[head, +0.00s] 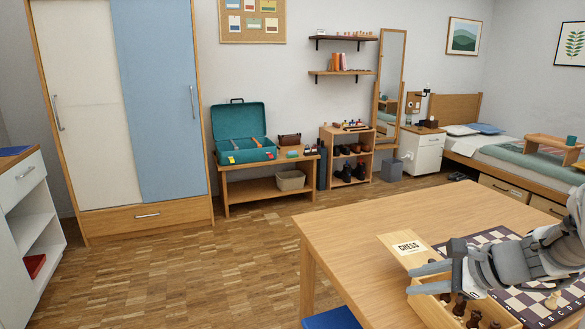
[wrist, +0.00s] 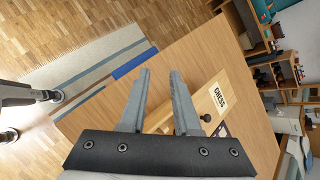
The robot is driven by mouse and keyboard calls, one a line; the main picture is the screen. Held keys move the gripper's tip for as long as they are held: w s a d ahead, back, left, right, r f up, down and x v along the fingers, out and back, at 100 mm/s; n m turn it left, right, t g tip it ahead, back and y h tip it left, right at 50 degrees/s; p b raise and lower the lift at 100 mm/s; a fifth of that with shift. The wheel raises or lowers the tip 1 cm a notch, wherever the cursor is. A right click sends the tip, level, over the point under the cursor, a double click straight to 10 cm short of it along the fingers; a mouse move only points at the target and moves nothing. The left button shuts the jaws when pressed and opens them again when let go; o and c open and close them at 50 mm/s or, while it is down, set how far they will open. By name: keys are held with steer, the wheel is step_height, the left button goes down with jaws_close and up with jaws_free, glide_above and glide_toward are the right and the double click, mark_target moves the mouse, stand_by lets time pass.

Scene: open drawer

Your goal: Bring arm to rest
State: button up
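My gripper (head: 410,279) is over the near left part of the wooden table (head: 345,225), at the open chess box (head: 430,312). In the wrist view my gripper (wrist: 160,72) has its two grey fingers apart, with only bare table top visible between the tips. My arm comes in from the right edge of the head view, bent low over the chessboard (head: 510,304). The wrist view looks across the table edge to the floor.
A lid marked CHESS (head: 408,249) lies beside the box, which holds dark pieces (head: 459,305). A blue seat (head: 332,318) is at the table's front edge. The table's left part is clear. A striped rug (wrist: 90,70) lies on the floor.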

steer(key=s+a+r+n+g+h, duration=0.1)
steer(key=s+a+r+n+g, duration=0.15)
steer(key=a+n, duration=0.35)
steer(key=s+a+r+n+g, duration=0.1)
steer(key=s+a+r+n, duration=0.1)
steer(key=s+a+n, duration=0.3)
steer(key=s+n+t+h, duration=0.2)
steer(key=s+n+h, duration=0.3)
steer(key=s+n, duration=0.5)
step_height(320, 180, up, 19)
steer(key=p, duration=1.9)
steer(key=shift+r, duration=0.15)
